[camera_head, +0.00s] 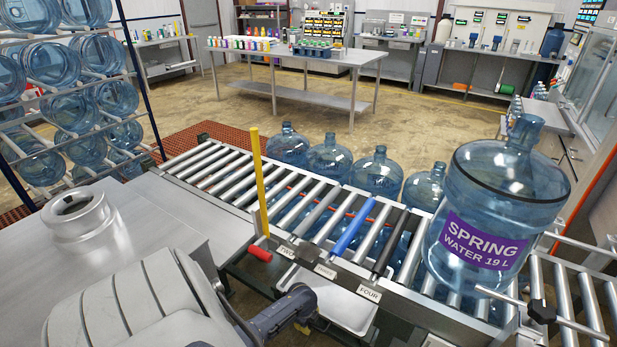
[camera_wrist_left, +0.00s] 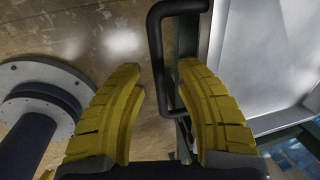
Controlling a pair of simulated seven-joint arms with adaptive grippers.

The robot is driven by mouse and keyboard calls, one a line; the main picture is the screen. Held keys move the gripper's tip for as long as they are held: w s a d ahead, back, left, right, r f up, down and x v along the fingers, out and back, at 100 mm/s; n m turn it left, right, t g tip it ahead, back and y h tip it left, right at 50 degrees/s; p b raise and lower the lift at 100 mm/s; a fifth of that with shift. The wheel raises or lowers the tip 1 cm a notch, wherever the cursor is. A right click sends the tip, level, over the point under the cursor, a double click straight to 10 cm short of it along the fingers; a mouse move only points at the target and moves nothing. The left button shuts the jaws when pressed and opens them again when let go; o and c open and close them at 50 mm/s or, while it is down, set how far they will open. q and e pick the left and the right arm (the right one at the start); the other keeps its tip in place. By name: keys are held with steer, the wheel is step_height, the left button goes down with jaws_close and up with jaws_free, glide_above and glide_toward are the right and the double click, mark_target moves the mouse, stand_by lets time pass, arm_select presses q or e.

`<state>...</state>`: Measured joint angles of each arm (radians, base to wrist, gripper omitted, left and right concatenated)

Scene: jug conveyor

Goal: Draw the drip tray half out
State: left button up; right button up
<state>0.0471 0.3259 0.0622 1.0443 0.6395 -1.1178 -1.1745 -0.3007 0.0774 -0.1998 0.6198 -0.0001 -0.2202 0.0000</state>
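The drip tray (camera_head: 342,303) is a pale, shallow tray under the front side of the roller conveyor. In the left wrist view its smooth grey-white surface (camera_wrist_left: 262,55) fills the right side. A black bar handle (camera_wrist_left: 156,65) stands along the tray's near edge. My left gripper (camera_head: 303,310) is low in front of the tray; its fingers are hard to make out in the head view. In the left wrist view the yellow fingers of the left gripper (camera_wrist_left: 158,75) are apart, with the handle between them and gaps visible. My right gripper is not in view.
A large spring water jug (camera_head: 490,215) stands on the conveyor rollers at right. A steel bench (camera_head: 150,270) is at left.

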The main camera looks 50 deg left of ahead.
arm_select(q)
steer(key=shift+c, duration=0.4)
jaws_close()
